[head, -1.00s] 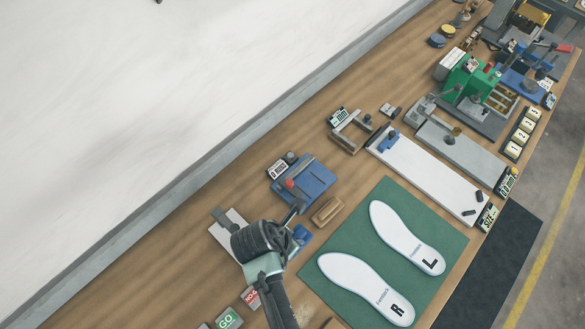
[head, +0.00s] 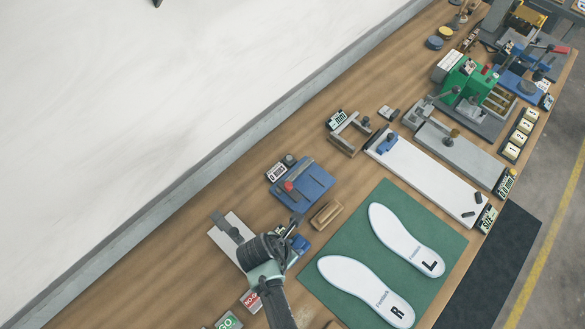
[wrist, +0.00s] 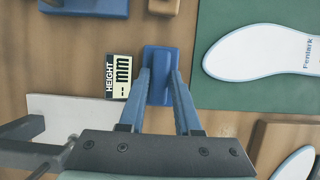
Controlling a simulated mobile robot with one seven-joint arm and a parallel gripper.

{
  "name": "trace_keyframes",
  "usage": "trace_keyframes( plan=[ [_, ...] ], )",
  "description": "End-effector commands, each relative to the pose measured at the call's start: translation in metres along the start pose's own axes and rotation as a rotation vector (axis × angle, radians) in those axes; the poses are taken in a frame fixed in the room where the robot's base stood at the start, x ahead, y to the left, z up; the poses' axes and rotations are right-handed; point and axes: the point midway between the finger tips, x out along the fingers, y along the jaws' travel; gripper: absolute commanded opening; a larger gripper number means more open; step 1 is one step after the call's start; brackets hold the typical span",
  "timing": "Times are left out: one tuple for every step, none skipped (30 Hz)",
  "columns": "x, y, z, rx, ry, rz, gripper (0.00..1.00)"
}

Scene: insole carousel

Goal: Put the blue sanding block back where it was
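The blue sanding block (wrist: 158,62) is between the two blue fingertips of my gripper (wrist: 160,78) in the wrist view. The fingers lie along its two sides, with no clear gap, so my gripper looks shut on it. In the head view my gripper (head: 288,238) is at the lower middle, and the blue block (head: 300,243) shows just right of it, partly hidden. The block is beside the HEIGHT display (wrist: 118,77) and left of the green mat. I cannot tell whether its underside touches the wooden bench (head: 170,240).
A height gauge with a pale base (head: 220,243) stands close left of my gripper. A brown wooden block (head: 326,214) and a blue fixture (head: 308,187) lie beyond. The green mat (head: 345,235) with two white insoles is at right.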

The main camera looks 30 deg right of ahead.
Motion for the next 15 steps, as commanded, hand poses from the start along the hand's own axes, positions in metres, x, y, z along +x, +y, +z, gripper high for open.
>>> trace_keyframes(
  plan=[
    [-0.0004, 0.0003, 0.0003, 0.0, 0.0, 0.001, 0.43],
    [-0.0004, 0.0003, 0.0003, 0.0, 0.0, 0.001, 0.48],
    [-0.0004, 0.0002, 0.0003, 0.0, 0.0, 0.001, 0.55],
    [-0.0005, 0.0002, 0.0003, 0.0, 0.0, 0.001, 0.57],
    [-0.0005, 0.0002, 0.0003, 0.0, 0.0, 0.001, 0.57],
    [-0.0005, 0.0002, 0.0003, 0.0, 0.0, 0.001, 0.57],
    [-0.0005, 0.0002, 0.0003, 0.0, 0.0, 0.001, 0.57],
    [-0.0005, 0.0002, 0.0003, 0.0, 0.0, 0.001, 0.57],
    [-0.0005, 0.0002, 0.0003, 0.0, 0.0, 0.0, 0.57],
    [-0.0005, 0.0002, 0.0003, 0.0, 0.0, 0.0, 0.57],
    [-0.0006, 0.0001, 0.0003, 0.0, 0.0, 0.0, 0.57],
    [-0.0014, 0.0001, 0.0007, 0.0, 0.0, 0.0, 0.57],
    [-0.0026, 0.0001, 0.0012, 0.0, 0.0, 0.001, 0.57],
    [-0.0045, 0.0001, 0.0019, 0.0, 0.0, 0.001, 0.57],
    [-0.0061, 0.0001, 0.0016, 0.0, 0.0, 0.001, 0.57]
  ],
)
